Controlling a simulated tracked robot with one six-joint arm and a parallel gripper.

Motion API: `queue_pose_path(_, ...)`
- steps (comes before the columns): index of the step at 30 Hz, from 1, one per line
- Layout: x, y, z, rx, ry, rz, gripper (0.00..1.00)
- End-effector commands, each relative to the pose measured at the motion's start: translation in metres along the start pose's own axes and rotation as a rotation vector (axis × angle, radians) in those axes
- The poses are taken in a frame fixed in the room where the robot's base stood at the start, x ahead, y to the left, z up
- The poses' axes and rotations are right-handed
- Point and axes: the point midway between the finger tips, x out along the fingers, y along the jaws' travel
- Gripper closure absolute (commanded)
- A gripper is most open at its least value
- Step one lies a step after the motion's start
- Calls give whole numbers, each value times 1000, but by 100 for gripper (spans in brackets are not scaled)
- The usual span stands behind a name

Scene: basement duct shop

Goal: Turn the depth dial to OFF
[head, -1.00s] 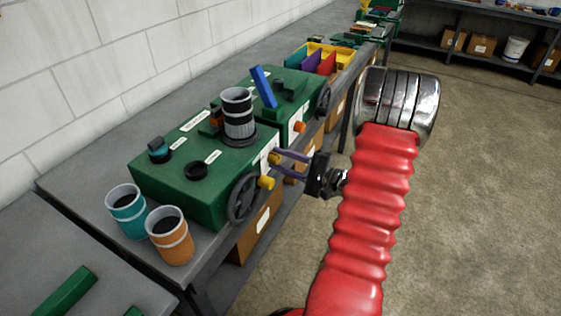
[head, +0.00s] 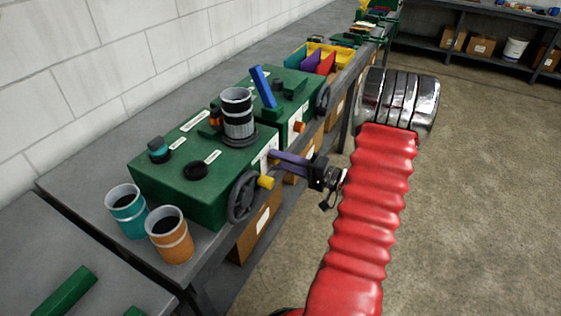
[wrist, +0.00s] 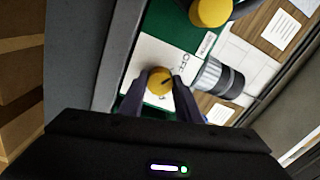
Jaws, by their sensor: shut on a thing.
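The depth dial (wrist: 159,82) is a small round yellow knob on a white plate (wrist: 146,55) on the front of the near green machine (head: 205,175). A dark mark on the dial points to the upper right in the wrist view, roughly toward the OFF lettering (wrist: 183,60). My gripper (wrist: 160,90) is shut on the dial, one purple finger on each side. In the head view my gripper (head: 277,160) reaches the machine's front from the right, its fingers overlapping and mostly hiding the dial.
A dark handwheel (head: 242,196) with a yellow handle (head: 266,182) is close beside the dial. A grey and black cylinder (head: 238,113) stands on the machine. A second green machine (head: 288,100) with a blue lever is beyond. Teal (head: 127,212) and orange (head: 170,237) cups stand in front.

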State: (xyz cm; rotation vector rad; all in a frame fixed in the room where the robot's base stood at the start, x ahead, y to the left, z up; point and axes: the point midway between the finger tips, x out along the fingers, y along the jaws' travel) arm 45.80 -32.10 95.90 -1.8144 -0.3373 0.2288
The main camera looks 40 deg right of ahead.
Motion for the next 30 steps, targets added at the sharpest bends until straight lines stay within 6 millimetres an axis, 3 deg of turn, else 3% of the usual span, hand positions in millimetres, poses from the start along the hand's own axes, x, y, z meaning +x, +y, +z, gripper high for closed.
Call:
queue_pose_path(12,0,4,5,-1,-8,9,92)
queue_pose_path(13,0,4,5,-1,-8,9,68)
queue_pose_path(18,0,3,3,-4,-6,7,56)
queue_pose_path(21,0,2,2,-5,-4,5,50)
queue_pose_path(30,-2,1,1,-7,-2,3,50)
